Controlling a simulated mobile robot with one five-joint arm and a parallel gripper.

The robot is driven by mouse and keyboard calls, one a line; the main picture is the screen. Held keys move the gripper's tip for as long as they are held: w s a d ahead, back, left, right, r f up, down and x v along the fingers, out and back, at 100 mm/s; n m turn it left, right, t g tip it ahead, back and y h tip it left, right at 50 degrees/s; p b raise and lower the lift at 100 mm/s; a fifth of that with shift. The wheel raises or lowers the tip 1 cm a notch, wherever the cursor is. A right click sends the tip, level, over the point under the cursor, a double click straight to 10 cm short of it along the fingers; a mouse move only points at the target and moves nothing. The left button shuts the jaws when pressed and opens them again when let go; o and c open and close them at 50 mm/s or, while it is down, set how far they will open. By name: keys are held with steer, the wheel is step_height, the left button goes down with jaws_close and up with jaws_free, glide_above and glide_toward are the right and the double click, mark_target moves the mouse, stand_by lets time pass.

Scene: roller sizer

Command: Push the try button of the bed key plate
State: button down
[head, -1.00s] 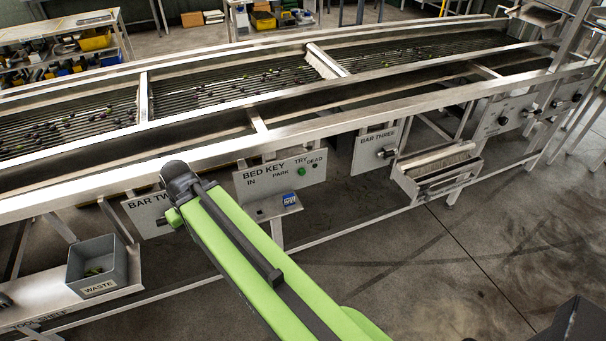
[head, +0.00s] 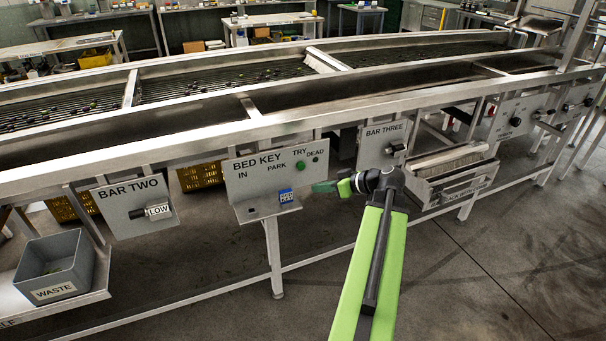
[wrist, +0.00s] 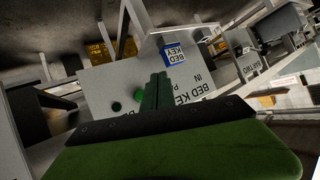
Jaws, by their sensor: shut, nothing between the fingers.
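The bed key plate (head: 242,183) is a pale panel on the machine's side, lettered BED KEY, IN, PARK, TRY and DEAD. The try button (head: 300,167) is round and green, under the TRY lettering. It also shows in the wrist view (wrist: 138,96), just left of my fingers, with a darker round spot further left. My gripper (head: 316,187) is in front of the plate's lower right corner, below and right of the button in the head view. Its green fingers (wrist: 158,82) are shut and empty. They hide part of the plate's lettering; contact with the plate cannot be told.
A blue block lettered BED KEY (head: 286,196) stands on the plate's small shelf (head: 252,212), left of my gripper. The bar two plate (head: 118,213) is left and the bar three plate (head: 372,152) right. A grey waste bin (head: 72,270) stands at lower left.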

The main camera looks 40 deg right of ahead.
mark_target(301, 166)
steer(key=shift+w, duration=0.15)
steer(key=w+d, duration=0.3)
steer(key=w, duration=0.5)
stand_by(0.3)
steer(key=shift+w+d, duration=0.1)
steer(key=shift+d, duration=0.05)
stand_by(1.8)
steer(key=shift+w+d, duration=0.1)
steer(key=shift+w, duration=0.2)
steer(key=shift+w+d, duration=0.2)
steer(key=shift+w, duration=0.3)
stand_by(0.7)
steer(key=shift+s+a, duration=0.2)
steer(key=shift+s, duration=0.25)
steer(key=shift+s+a, duration=0.2)
steer(key=shift+s, duration=0.25)
